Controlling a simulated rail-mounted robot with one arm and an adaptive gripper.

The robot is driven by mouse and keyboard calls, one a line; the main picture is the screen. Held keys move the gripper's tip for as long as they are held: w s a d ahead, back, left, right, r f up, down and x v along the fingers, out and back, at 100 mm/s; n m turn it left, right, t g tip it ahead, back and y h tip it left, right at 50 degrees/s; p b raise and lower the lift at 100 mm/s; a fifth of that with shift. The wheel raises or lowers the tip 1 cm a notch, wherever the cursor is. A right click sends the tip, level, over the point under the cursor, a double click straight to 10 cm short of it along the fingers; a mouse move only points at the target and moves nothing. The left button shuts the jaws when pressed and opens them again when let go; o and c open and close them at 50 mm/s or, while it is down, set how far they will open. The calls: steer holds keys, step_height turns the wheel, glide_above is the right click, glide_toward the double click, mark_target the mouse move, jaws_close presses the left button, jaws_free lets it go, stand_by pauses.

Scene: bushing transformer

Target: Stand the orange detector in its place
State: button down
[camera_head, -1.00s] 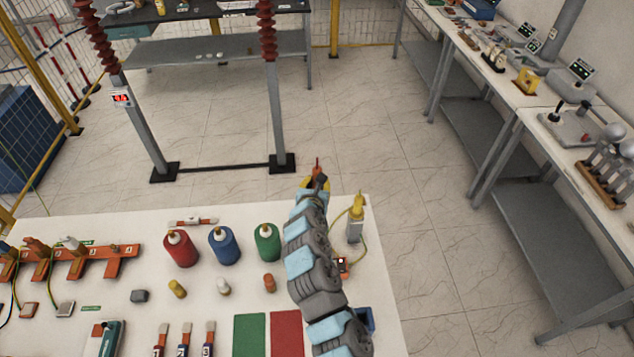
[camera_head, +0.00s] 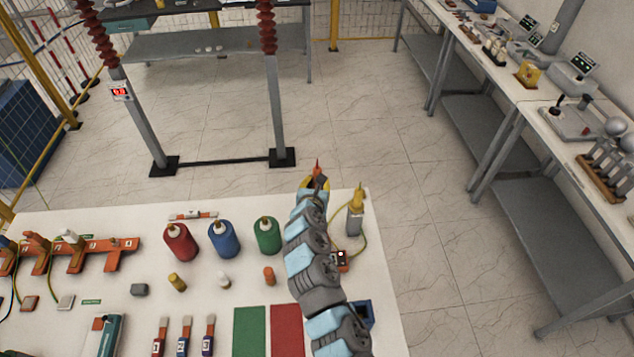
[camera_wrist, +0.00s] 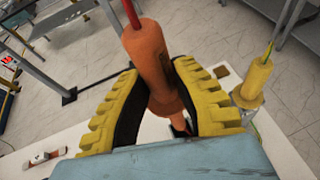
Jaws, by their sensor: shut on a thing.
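The orange detector (camera_wrist: 155,65) is between the yellow-padded fingers of my gripper (camera_wrist: 160,105) in the wrist view. The gripper is shut on its body, and its red tip points up and away. In the head view the red tip of the orange detector (camera_head: 318,168) shows past my gripper (camera_head: 315,184), near the far edge of the white table (camera_head: 120,222). A yellow detector (camera_head: 358,198) stands upright in a grey holder (camera_head: 355,222) just to the right; it also shows in the wrist view (camera_wrist: 255,80). My arm hides part of the table; I cannot make out the orange detector's place.
Red (camera_head: 180,243), blue (camera_head: 223,240) and green (camera_head: 267,237) bottles stand left of my arm. A small box with a cable (camera_head: 341,260) lies to its right. Two posts with red insulators (camera_head: 268,30) rise beyond the table. A long bench (camera_head: 545,95) runs along the right.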

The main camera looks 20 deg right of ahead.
steer(key=shift+f, duration=0.4)
steer(key=shift+f+b, duration=1.05)
steer(key=shift+f, duration=0.75)
steer(key=shift+f+b, duration=0.55)
steer(key=shift+f, duration=0.45)
steer(key=shift+f+b, duration=0.8)
steer(key=shift+f, duration=0.65)
steer(key=shift+f+b, duration=0.4)
steer(key=shift+f, duration=0.6)
steer(key=shift+f+b, duration=0.95)
steer(key=shift+f, duration=0.4)
steer(key=c, duration=0.9)
jaws_free()
